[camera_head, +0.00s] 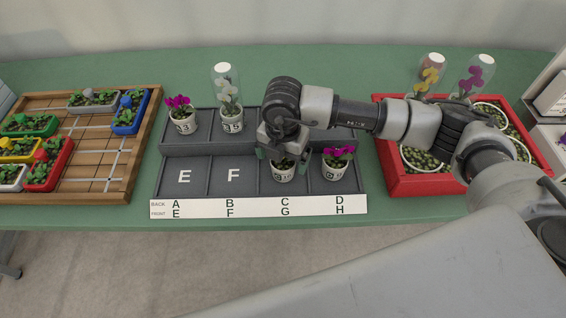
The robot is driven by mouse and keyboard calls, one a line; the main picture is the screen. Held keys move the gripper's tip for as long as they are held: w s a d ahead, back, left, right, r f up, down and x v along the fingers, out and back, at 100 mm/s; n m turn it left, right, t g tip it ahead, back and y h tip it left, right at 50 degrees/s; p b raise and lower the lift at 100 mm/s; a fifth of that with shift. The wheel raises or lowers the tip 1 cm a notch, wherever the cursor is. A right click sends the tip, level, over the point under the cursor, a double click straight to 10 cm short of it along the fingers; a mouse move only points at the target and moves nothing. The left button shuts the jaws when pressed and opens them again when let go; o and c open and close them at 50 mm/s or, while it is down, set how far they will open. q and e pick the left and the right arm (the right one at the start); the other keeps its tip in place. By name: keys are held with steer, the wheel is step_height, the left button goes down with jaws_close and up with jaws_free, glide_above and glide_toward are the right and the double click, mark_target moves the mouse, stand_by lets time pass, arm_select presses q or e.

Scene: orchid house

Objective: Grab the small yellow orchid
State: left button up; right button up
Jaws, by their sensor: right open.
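My right gripper (282,157) points down over slot G of the dark grey stand, open, with its fingers on either side of the top of a small white numbered pot (282,173). Some green leaves show in that pot; its bloom, if any, is hidden behind the gripper, so I cannot tell its colour. The only yellow bloom I can see is an orchid in a clear sleeve (428,75), at the back of the red tray (394,185), far right of the gripper. My left gripper is not in view.
Right beside the gripper, a small magenta orchid (338,158) stands in slot H. Another magenta orchid (180,108) and a sleeved white orchid (228,95) stand in the back row. Slots E and F of the stand (207,196) are empty. My arm hides part of the back row.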

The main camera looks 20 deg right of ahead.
steer(key=shift+f, duration=1.35)
steer(key=c, duration=1.1)
steer(key=shift+r, duration=0.1)
